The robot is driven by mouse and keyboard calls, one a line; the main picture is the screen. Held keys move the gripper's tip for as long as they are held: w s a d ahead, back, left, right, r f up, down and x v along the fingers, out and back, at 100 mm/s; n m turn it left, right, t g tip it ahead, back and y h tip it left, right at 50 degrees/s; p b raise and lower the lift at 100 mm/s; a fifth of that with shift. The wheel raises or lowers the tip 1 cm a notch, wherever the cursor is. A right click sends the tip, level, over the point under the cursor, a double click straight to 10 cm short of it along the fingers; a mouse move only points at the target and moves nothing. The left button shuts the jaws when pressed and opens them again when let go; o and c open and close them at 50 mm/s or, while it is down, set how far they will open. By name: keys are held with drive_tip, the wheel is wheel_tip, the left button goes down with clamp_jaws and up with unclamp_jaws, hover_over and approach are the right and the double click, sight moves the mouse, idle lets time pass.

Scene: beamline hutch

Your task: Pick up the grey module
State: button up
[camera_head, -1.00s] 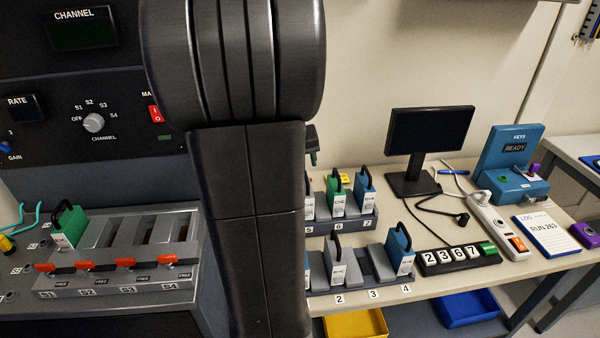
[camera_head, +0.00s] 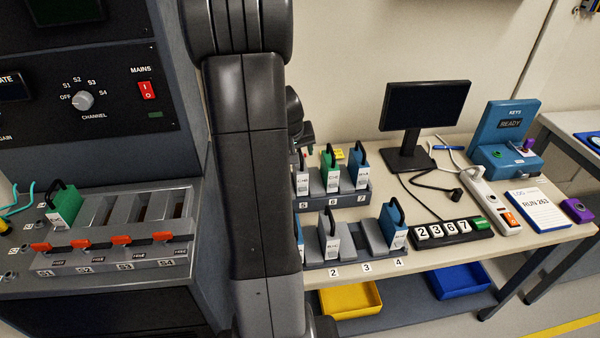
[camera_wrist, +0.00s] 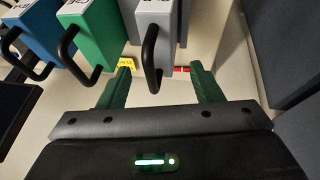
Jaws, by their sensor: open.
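A grey module (camera_head: 302,181) with a black handle stands in slot 5 of the back rack, beside a green module (camera_head: 331,172) and a blue module (camera_head: 359,172). A second grey module (camera_head: 329,240) stands in slot 2 of the front rack. In the wrist view, my gripper (camera_wrist: 160,70) is open, its green fingers on either side of a grey module's (camera_wrist: 154,25) black handle. Contact cannot be told. The green module (camera_wrist: 95,35) and blue module (camera_wrist: 35,30) are to its left. In the head view, my arm hides most of the gripper.
A blue module (camera_head: 392,234) stands in slot 4; slot 3 (camera_head: 372,236) is empty. A console rack (camera_head: 120,268) at left holds a green module (camera_head: 64,205). Yellow (camera_head: 350,300) and blue (camera_head: 460,282) bins lie below.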

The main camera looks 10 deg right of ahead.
drive_tip(key=shift+x, duration=1.7)
drive_tip(key=shift+r, duration=0.1)
drive_tip(key=c, duration=1.1)
drive_tip(key=shift+w, duration=0.1)
drive_tip(key=shift+c, duration=0.3)
drive_tip(key=shift+r, duration=0.15)
drive_tip(key=shift+r, duration=0.35)
drive_tip(key=shift+c, duration=0.6)
wheel_tip(320, 180, up, 9)
drive_tip(key=shift+r, duration=0.1)
